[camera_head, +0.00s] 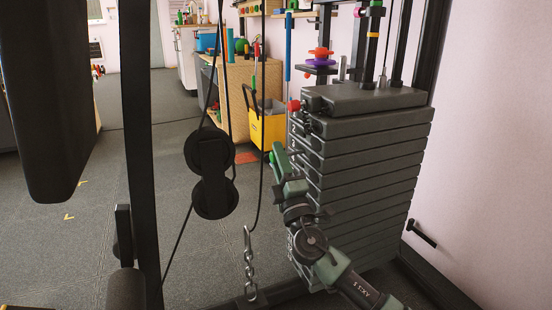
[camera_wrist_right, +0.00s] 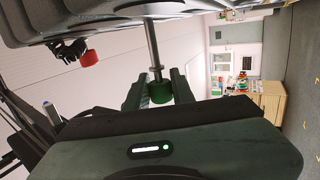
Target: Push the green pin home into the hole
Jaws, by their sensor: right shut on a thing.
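The stack of dark grey weight plates (camera_head: 372,150) stands at the right in the head view. My right gripper (camera_head: 275,162) is at its left side, shut on the green head of the pin (camera_head: 271,158). In the right wrist view the green pin head (camera_wrist_right: 160,93) sits between the fingers. A bare length of its metal shaft (camera_wrist_right: 153,48) runs from the head to the edge of a plate (camera_wrist_right: 110,12). The hole and the shaft's tip are hidden. My left gripper is not in view.
A red knob (camera_head: 294,105) sticks out near the top plate, above my gripper. A black pulley (camera_head: 211,172), cables and a hanging chain (camera_head: 250,265) are left of my right arm. A yellow bucket (camera_head: 267,128) stands behind.

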